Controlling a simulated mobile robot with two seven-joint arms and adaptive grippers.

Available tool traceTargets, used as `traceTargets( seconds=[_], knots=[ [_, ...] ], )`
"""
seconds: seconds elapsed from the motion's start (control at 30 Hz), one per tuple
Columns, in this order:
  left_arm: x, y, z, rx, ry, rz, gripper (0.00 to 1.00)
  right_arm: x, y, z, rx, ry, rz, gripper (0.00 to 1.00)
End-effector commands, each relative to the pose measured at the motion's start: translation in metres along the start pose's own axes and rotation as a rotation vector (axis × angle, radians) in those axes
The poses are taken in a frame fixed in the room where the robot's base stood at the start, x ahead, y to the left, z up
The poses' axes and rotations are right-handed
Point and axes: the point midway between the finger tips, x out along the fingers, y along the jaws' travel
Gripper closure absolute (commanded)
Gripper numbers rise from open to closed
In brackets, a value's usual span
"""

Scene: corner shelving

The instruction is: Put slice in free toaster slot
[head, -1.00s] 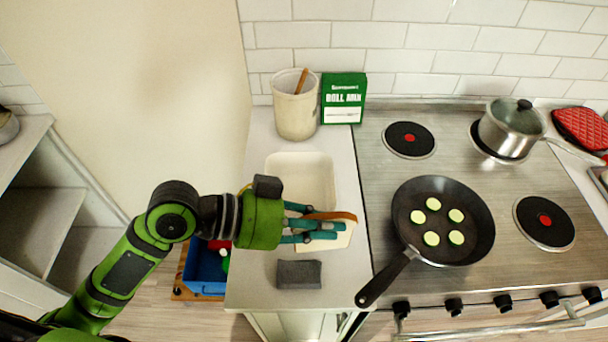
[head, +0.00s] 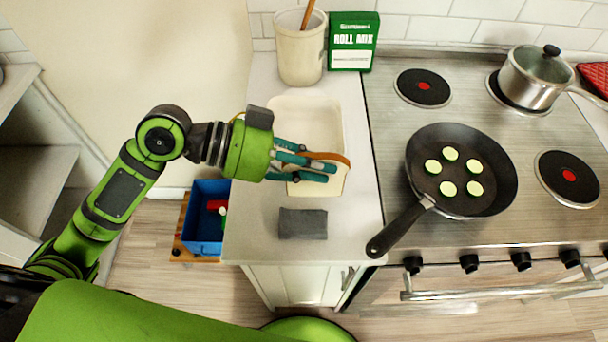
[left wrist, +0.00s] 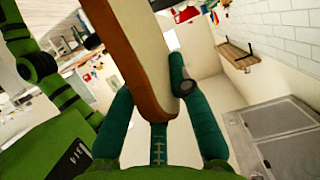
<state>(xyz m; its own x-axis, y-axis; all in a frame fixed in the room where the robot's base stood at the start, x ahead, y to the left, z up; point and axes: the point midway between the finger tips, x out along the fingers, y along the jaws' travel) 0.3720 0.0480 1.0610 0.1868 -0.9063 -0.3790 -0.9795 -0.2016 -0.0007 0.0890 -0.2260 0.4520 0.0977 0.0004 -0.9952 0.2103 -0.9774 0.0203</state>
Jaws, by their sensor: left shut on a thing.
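My left gripper (head: 305,168) is shut on a bread slice (head: 325,156) with a brown crust. It holds the slice over the white tray (head: 330,115) on the narrow counter. In the left wrist view the slice (left wrist: 130,50) rises between the teal fingers, its pale face and crust showing. From above, mostly its crust edge shows in the head view. No toaster shows in either view. My right gripper is not in view.
A frying pan (head: 480,150) with several green-edged slices sits on the stove, its handle pointing toward the counter. A grey cloth-like block (head: 303,224), a beige crock (head: 301,55) and a green box (head: 353,42) stand on the counter. A pot (head: 533,80) is at the back right.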

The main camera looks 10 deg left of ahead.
Motion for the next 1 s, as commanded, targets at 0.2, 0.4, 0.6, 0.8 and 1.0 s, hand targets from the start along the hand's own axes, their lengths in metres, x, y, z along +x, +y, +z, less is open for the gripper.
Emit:
traceTargets(
  seconds=[0.2,0.4,0.6,0.8,1.0],
  knots=[
    [-0.008,-0.024,0.02,-0.002,0.002,0.0,1.0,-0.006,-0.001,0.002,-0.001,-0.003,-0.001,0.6],
    [-0.002,-0.025,0.038,-0.007,0.003,0.003,1.0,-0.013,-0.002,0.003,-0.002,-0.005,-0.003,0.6],
    [0.006,-0.025,0.059,-0.002,0.002,0.001,1.0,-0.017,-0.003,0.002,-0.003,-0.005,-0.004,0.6],
    [0.007,-0.025,0.06,0.002,0.001,0.0,1.0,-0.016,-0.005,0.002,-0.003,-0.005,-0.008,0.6],
    [0.008,-0.025,0.063,0.001,0.001,0.0,0.73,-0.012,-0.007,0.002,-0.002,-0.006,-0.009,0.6]
  ],
)
